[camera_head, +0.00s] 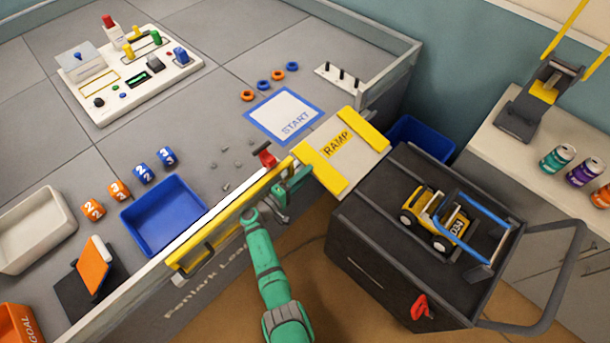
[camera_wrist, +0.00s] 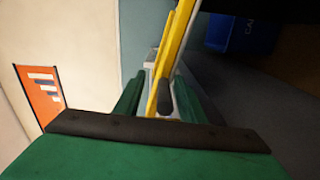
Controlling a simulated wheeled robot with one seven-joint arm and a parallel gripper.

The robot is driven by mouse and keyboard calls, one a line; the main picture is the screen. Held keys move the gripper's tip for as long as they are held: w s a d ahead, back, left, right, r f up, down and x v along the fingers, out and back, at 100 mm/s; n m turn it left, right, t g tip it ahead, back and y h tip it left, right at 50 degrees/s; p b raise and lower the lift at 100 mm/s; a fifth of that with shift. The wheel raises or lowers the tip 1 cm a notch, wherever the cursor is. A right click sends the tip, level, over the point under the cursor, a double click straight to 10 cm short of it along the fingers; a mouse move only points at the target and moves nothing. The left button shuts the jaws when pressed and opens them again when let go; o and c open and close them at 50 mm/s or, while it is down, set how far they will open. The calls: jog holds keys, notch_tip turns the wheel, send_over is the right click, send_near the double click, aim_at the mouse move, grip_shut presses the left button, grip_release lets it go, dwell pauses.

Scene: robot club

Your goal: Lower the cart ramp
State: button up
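The ramp (camera_head: 322,165), a pale board with yellow side strips and a RAMP label, lies between the START side of the table and the cart. It looks roughly flat; exact contact at its ends is hard to tell. The dark cart (camera_head: 365,238) carries a yellow wheeled robot (camera_head: 422,208) marked 034 and has a red latch (camera_head: 421,307) on its near side. My green gripper (camera_head: 293,186) is beside the table's yellow edge rail, near the ramp's left corner. In the wrist view its fingers (camera_wrist: 160,100) are apart, with a yellow bar and a dark rounded end between them; contact is unclear.
A red clamp (camera_head: 265,156) stands on the table edge beside my gripper. A blue tray (camera_head: 163,215) and small grey bits lie on the table to the left. A blue bin (camera_head: 421,137) is behind the cart. The cart's grey push handle (camera_head: 560,285) sticks out right.

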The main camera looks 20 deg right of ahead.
jog(key=v, duration=1.1)
jog(key=shift+d, duration=0.15)
